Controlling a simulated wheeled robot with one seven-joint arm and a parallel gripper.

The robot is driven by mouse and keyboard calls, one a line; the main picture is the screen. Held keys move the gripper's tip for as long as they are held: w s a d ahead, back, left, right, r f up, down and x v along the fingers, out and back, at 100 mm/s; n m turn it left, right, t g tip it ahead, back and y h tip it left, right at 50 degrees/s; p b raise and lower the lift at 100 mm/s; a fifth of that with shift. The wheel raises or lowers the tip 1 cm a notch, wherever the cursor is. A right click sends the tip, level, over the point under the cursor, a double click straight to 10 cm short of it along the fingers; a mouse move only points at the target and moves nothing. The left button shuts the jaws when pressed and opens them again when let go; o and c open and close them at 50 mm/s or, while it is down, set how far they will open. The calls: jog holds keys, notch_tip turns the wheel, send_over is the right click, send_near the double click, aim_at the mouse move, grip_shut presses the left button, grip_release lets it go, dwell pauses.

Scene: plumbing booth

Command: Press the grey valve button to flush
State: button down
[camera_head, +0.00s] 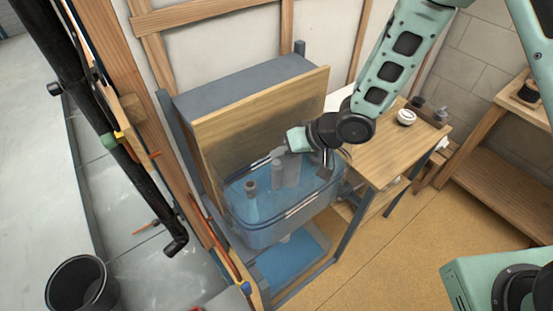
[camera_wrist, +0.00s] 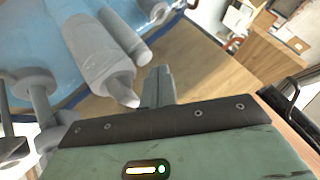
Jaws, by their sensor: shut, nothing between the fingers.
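A grey flush valve (camera_head: 285,174) stands upright inside a clear, blue-tinted tank (camera_head: 262,230). In the wrist view the pale grey valve column (camera_wrist: 98,52) lies left of my fingers, with its narrower end close beside them. I cannot make out the button as a separate part. My gripper (camera_head: 279,153) is over the tank, just above the top of the valve in the head view. In the wrist view my gripper (camera_wrist: 157,70) has its fingers together and empty. Whether the fingertips touch the valve I cannot tell.
Another grey upright fitting (camera_head: 251,188) stands in the tank's left part. A wooden board (camera_head: 235,115) rises behind the tank. A wooden bench (camera_head: 400,150) with a white roll (camera_head: 405,117) is on the right. A black bucket (camera_head: 78,285) stands at lower left.

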notch_tip(320, 180, up, 5)
jog(key=p, duration=0.4)
jog(key=shift+p, duration=0.35)
dwell(0.6)
notch_tip(320, 180, up, 5)
jog(key=h+b, duration=0.2)
jog(key=h, duration=0.1)
send_over(281, 164)
jog(key=s+d, duration=0.3)
jog(key=s+d+r+n+g+h+b, duration=0.1)
jog(key=s+d+r, duration=0.3)
jog(key=s, duration=0.6)
jog(key=s+d+r+n+g+h+b, duration=0.1)
jog(key=s+d+r+g+h, duration=0.1)
jog(key=s, duration=0.8)
notch_tip(281, 164, up, 2)
jog(key=shift+s+d+r+n+h+b, duration=0.1)
jog(key=shift+s+d+n+h+b, duration=0.25)
jog(key=shift+d+h, duration=0.6)
